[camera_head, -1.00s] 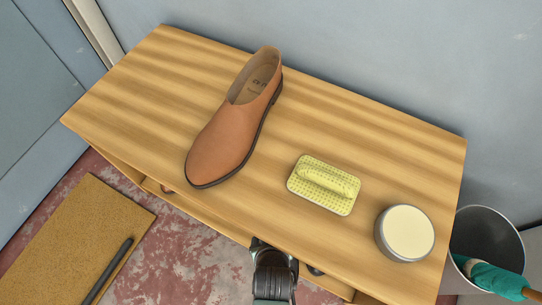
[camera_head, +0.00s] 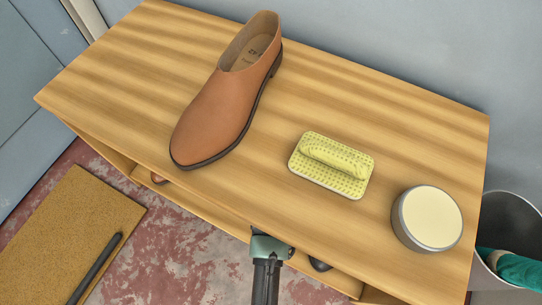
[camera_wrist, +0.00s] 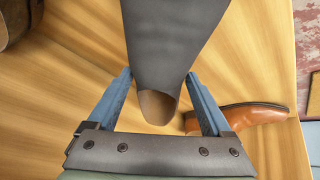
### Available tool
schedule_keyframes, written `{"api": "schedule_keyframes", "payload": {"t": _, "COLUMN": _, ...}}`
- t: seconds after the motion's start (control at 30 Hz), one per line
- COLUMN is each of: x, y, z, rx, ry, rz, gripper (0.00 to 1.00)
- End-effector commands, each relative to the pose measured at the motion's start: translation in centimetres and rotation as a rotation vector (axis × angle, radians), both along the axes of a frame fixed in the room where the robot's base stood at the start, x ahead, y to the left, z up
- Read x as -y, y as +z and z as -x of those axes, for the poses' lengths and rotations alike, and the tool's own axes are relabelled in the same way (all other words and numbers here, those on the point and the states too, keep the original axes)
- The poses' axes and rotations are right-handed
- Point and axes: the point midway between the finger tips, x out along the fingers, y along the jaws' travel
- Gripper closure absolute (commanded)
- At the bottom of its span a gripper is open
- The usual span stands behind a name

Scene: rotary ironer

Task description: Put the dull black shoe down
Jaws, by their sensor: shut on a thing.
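The dull black shoe (camera_wrist: 175,45) shows dark grey between the two blue fingers of my gripper (camera_wrist: 159,76) in the wrist view. My gripper is shut on it near its opening, where a brown lining shows. The shoe runs out of the top of the picture, so its far end is hidden. A wooden surface is below it; I cannot tell whether the shoe touches it. In the head view my gripper is hidden under the bench top (camera_head: 400,140), and only part of my arm shows at the front edge.
A glossy brown shoe (camera_wrist: 250,117) lies right of my gripper, close to the right finger. A dark brown thing (camera_wrist: 18,22) is at upper left. On the bench top are a tan shoe (camera_head: 222,105), a yellow brush (camera_head: 330,175) and a round tin (camera_head: 428,218). A bucket (camera_head: 508,225) stands at right.

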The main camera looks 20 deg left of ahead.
Motion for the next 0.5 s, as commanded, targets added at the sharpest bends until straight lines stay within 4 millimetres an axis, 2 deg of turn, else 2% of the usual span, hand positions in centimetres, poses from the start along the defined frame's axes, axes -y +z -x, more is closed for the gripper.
{"api": "schedule_keyframes", "payload": {"t": 0.17, "x": 0.0, "y": 0.1, "z": -0.1, "rx": 0.003, "ry": 0.000, "rz": -0.001, "gripper": 1.00}}
{"api": "schedule_keyframes", "payload": {"t": 0.5, "x": 0.0, "y": -0.9, "z": -0.1, "rx": 0.003, "ry": 0.000, "rz": -0.001, "gripper": 1.00}}
